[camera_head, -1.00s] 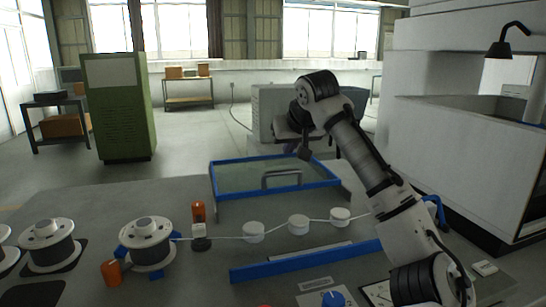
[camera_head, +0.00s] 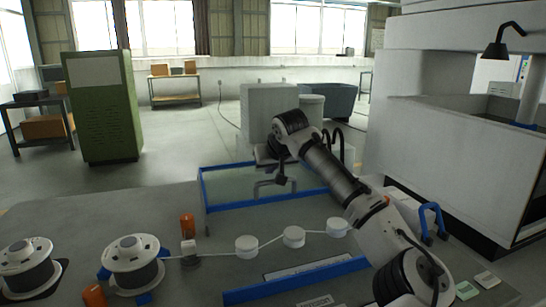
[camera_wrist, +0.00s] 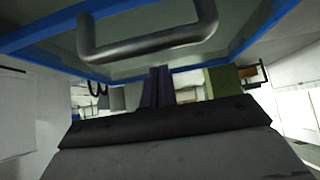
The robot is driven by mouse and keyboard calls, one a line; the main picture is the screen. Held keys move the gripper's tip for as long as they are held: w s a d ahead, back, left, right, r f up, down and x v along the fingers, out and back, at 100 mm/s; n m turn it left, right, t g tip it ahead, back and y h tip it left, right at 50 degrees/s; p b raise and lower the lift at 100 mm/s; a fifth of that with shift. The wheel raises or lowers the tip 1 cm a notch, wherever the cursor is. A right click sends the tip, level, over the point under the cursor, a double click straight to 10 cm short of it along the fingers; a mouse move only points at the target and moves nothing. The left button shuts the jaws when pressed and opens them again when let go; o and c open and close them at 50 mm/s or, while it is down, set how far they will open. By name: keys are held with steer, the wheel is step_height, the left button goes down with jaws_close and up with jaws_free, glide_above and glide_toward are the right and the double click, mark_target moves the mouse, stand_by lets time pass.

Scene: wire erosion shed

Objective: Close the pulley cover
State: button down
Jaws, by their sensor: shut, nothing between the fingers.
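The pulley cover (camera_head: 229,205) is a clear panel in a blue frame. It stands raised at the back of the bench, behind the row of white pulleys (camera_head: 294,237). Its grey handle (camera_wrist: 150,48) shows large at the top of the wrist view, with the blue frame around it. My gripper (camera_wrist: 158,86) is shut and empty, its dark fingers just below the handle in the wrist view. In the head view my gripper (camera_head: 268,166) is at the cover's far side or top edge; contact cannot be told.
White and black wire spools (camera_head: 134,264) and orange posts (camera_head: 187,225) stand at the left of the bench. A blue bar (camera_head: 295,281) lies in front of the pulleys. The big white machine (camera_head: 440,150) stands at the right. Open floor lies behind the bench.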

steer(key=shift+s+d, duration=0.25)
steer(key=shift+s, duration=0.25)
steer(key=shift+s+d, duration=0.25)
steer(key=shift+s, duration=0.25)
steer(key=shift+s+f, duration=0.2)
steer(key=shift+s, duration=0.25)
steer(key=shift+s+p, duration=0.1)
steer(key=shift+p, duration=0.2)
